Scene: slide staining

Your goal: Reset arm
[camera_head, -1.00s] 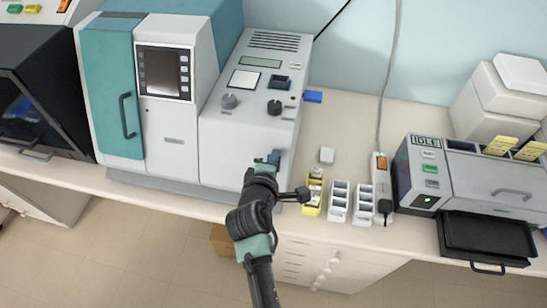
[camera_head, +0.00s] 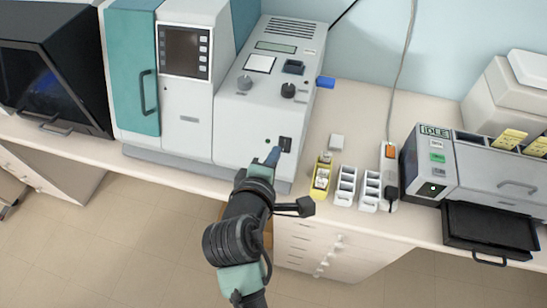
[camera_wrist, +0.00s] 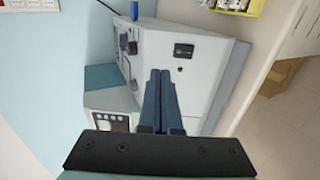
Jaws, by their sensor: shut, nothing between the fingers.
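My gripper (camera_head: 273,156) is in front of the grey-and-white staining machine (camera_head: 234,118), near the dark slot (camera_head: 285,144) on its front face. In the wrist view my gripper (camera_wrist: 161,75) has its two blue fingers together with nothing between them. The machine's front face (camera_wrist: 200,72) and its dark slot (camera_wrist: 184,50) lie beyond the fingertips. I cannot tell from these views whether the fingertips touch the machine.
A yellow rack (camera_head: 321,178) and two white racks (camera_head: 345,186) stand on the bench right of the arm. A power strip (camera_head: 389,178) lies beside them. A grey device (camera_head: 480,170) with a black drawer (camera_head: 490,228) is farther right. Floor is clear in front.

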